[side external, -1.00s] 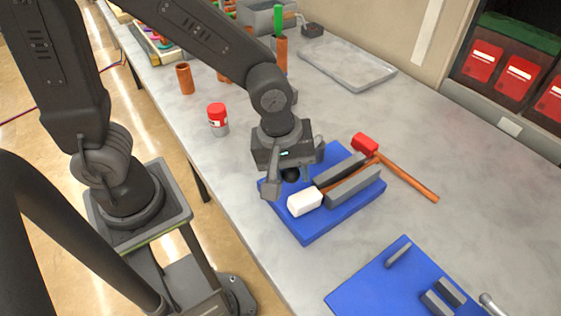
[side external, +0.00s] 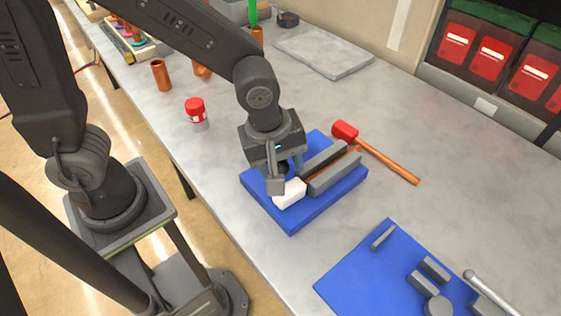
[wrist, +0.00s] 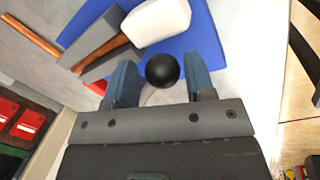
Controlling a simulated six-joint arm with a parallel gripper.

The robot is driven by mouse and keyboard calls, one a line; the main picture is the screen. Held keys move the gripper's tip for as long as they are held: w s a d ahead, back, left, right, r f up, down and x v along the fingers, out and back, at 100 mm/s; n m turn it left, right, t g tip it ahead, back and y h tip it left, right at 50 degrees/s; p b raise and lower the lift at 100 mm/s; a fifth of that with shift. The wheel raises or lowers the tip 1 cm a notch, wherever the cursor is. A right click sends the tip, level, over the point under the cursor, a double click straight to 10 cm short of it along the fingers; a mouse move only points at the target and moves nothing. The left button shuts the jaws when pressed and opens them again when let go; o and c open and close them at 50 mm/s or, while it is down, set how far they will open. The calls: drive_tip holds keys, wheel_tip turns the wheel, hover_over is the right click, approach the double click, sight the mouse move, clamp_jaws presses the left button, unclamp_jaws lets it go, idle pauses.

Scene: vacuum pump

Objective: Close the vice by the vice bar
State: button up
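The near vice has a blue base (side external: 292,218) and two grey jaws (side external: 336,174). A mallet with a white head (side external: 289,193) lies with its wooden handle between the jaws, which also show in the wrist view (wrist: 92,38). A black ball (wrist: 162,70), apparently the end of the vice bar, sits between the two fingers of my gripper (wrist: 160,64). The fingers are apart, with a small gap showing beside the ball. In the side view my gripper (side external: 284,172) is low over the base by the white head. The rest of the bar is hidden.
A red-headed hammer (side external: 388,160) lies behind the vice. A second blue base (side external: 350,272) with grey blocks and a metal bar (side external: 487,290) is at the lower right. A red-capped jar (side external: 197,114) and a grey tray (side external: 323,50) stand farther back. Bare table lies between.

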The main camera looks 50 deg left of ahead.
drive_tip(key=shift+o, duration=0.7)
wheel_tip(320, 180, up, 14)
drive_tip(key=s+a, duration=0.1)
drive_tip(key=s, duration=0.1)
drive_tip(key=shift+s+f, duration=0.2)
drive_tip(key=shift+s, duration=0.1)
